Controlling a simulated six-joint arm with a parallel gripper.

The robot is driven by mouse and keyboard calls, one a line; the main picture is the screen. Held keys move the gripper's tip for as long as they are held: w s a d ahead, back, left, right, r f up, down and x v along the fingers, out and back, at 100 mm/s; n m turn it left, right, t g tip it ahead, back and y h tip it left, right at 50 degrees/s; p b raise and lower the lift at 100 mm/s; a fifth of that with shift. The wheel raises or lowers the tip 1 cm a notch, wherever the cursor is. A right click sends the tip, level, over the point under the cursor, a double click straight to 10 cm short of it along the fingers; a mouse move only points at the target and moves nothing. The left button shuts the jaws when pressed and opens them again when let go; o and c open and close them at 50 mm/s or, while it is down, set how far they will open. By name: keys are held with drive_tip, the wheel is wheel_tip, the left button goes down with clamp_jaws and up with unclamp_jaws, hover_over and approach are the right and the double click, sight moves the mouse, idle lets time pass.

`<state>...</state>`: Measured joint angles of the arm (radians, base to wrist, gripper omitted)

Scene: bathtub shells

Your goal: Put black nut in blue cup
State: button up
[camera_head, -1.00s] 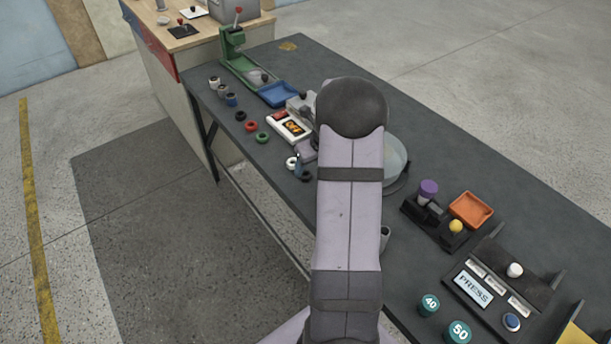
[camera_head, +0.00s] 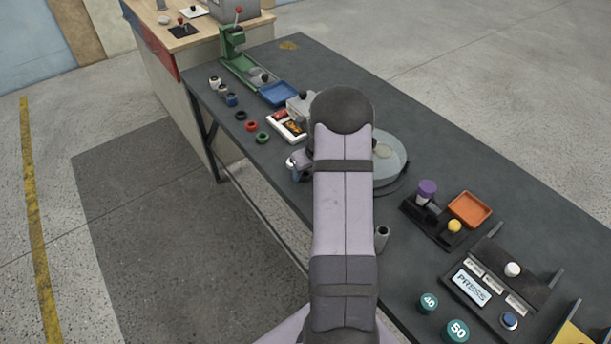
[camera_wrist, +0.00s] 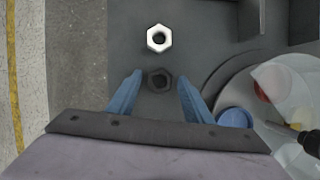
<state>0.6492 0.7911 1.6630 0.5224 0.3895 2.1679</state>
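The black nut (camera_wrist: 158,79) lies flat on the dark table, between and just below my blue fingertips in the wrist view. My gripper (camera_wrist: 160,77) is open above it, a finger on each side, with nothing held. In the head view my gripper (camera_head: 297,170) is near the table's left edge, partly behind my arm, and the black nut cannot be made out there. The blue cup (camera_head: 231,99) stands at the far left of the table, at the near end of a row of small cups.
A white nut (camera_wrist: 159,38) lies just beyond the black nut. Black, red and green rings (camera_head: 251,126) lie between the cups and my gripper. A round transparent dish (camera_head: 393,165) is to the right.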

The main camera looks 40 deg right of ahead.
sight(307, 176)
drive_tip(key=c, duration=0.9)
wheel_tip(307, 176, up, 10)
drive_tip(key=shift+r+b, duration=0.1)
drive_tip(key=shift+b, duration=0.2)
drive_tip(key=shift+n, duration=0.3)
drive_tip(key=s+a+f+n+g+y, duration=0.15)
drive_tip(key=s+a+n+g, duration=0.35)
drive_tip(key=n, duration=0.9)
drive_tip(key=s+a+f+n+g+y, duration=0.1)
drive_tip(key=s+a+n+g+y, duration=0.15)
drive_tip(key=s+n, duration=0.75)
drive_tip(key=w+a+f+n+h, duration=0.1)
drive_tip(key=w+a+n, duration=0.1)
drive_tip(key=a+n, duration=0.2)
drive_tip(key=w+a+f+n+g+h, duration=0.1)
drive_tip(key=a+n, duration=0.3)
drive_tip(key=a, duration=0.6)
drive_tip(key=w+a+f+n+h, duration=0.1)
drive_tip(key=w+a+n, duration=0.1)
drive_tip(key=a+n, duration=0.3)
drive_tip(key=shift+w+a+g, duration=0.15)
drive_tip(key=shift+w+a, duration=0.05)
drive_tip(key=shift+a, duration=0.4)
drive_tip(key=shift+w+a+g, duration=0.1)
drive_tip(key=shift+w+a, duration=0.1)
drive_tip(key=shift+a, duration=0.4)
